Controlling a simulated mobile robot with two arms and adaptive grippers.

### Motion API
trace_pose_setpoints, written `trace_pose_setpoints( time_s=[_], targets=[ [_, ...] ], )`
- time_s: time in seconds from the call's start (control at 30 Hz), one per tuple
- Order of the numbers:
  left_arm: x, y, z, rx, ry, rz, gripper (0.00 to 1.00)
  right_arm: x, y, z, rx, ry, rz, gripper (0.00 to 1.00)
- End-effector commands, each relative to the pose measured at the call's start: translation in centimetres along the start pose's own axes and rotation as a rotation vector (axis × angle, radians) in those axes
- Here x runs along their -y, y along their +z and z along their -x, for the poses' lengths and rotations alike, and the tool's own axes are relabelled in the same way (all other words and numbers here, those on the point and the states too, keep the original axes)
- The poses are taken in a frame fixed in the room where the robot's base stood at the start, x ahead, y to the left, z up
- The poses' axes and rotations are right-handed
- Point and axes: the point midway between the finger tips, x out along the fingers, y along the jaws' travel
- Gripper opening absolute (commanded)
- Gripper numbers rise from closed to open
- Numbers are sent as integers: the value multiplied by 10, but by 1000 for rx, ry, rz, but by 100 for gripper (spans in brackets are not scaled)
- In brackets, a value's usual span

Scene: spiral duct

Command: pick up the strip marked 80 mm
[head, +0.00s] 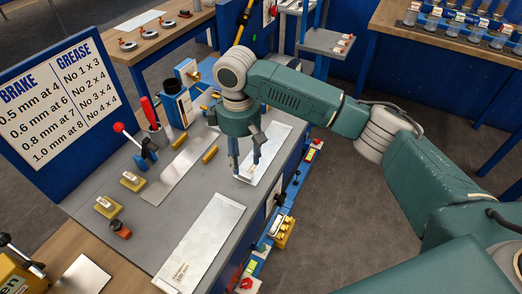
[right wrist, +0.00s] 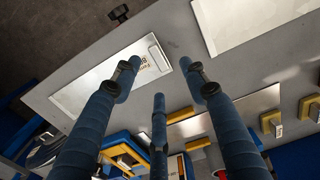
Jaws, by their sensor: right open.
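My right gripper (head: 246,167) hangs fingers-down over the right side of the grey bench, open and empty. In the right wrist view its three blue fingers (right wrist: 159,76) are spread apart. A pale metal strip (head: 275,142) lies flat under it near the bench edge, its label by the fingertips. This strip shows in the wrist view (right wrist: 105,80) too; its label is partly legible and seems to start with 8. A second labelled strip (head: 212,238) lies nearer the front; its marking is too small to read surely. A third strip (head: 182,168) lies further left. My left gripper is out of view.
Yellow blocks (head: 108,207) and a red-knobbed lever (head: 138,145) stand along the bench's left side. A blue board (head: 65,105) with brake and grease notes rises behind them.

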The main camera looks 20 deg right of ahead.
Motion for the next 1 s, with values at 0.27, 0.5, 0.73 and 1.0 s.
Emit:
trace_pose_setpoints(
  time_s=[0.27,0.5,0.73,1.0],
  targets=[
    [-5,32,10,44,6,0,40,-2,3,-23,3,0,-3,44],
    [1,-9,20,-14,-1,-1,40,-4,5,-58,1,-1,-1,44],
    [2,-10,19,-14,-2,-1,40,-5,4,-66,-2,1,-1,44],
    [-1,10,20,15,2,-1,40,-4,4,-65,-1,1,-1,8]
  ],
)
